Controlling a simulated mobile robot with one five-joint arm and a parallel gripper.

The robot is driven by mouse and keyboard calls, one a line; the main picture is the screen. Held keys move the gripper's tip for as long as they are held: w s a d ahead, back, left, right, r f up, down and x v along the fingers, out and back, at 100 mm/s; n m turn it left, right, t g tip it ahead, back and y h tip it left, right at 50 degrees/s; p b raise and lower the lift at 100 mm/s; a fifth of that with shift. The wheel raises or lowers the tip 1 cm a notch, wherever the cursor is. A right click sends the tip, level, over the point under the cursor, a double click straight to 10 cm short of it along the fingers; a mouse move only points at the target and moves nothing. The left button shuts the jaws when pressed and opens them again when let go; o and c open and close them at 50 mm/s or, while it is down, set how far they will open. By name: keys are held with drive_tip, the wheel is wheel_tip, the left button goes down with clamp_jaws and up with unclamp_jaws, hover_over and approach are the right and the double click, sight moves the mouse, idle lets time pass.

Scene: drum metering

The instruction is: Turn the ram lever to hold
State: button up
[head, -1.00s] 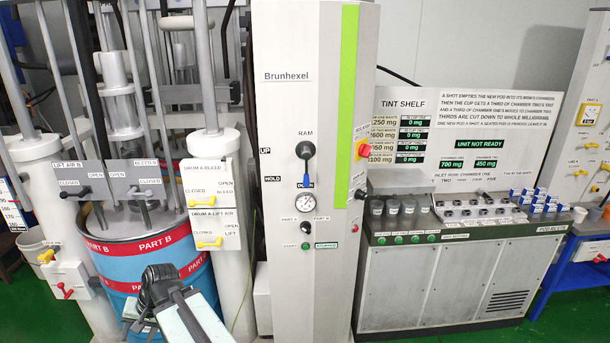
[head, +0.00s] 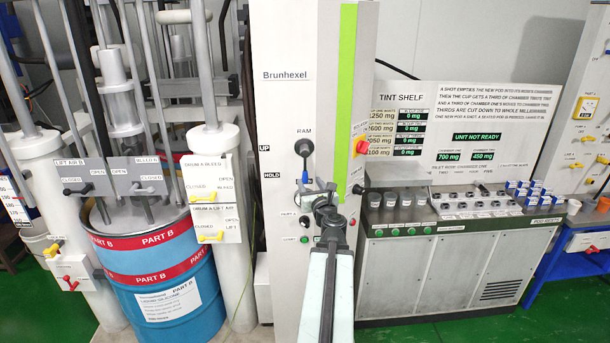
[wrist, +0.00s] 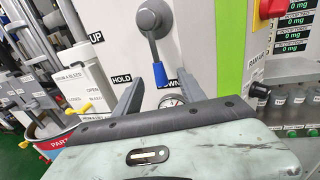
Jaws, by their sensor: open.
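The ram lever (head: 304,150) is on the white Brunhexel column, a dark round hub with a blue-tipped handle pointing down toward the DOWN label. In the wrist view the lever (wrist: 158,70) hangs between my jaws in the picture. The HOLD label (head: 271,175) is to its lower left and the UP label (head: 265,148) is to its left. My gripper (head: 316,188) is open and empty in front of the column, by the lever's lower end. In the wrist view the jaws (wrist: 160,80) show either side of the blue tip; I cannot tell whether they touch it.
A red knob on a yellow plate (head: 361,147) sits to the right on the column. My gripper hides most of the gauge (wrist: 170,101). A blue drum (head: 165,270) stands to the left and the tint shelf cabinet (head: 440,275) to the right.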

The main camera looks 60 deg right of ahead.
sight(306, 177)
drive_tip(key=x, duration=0.6)
drive_tip(key=shift+w+d, duration=0.15)
drive_tip(key=shift+w, duration=0.2)
clamp_jaws()
idle(0.6)
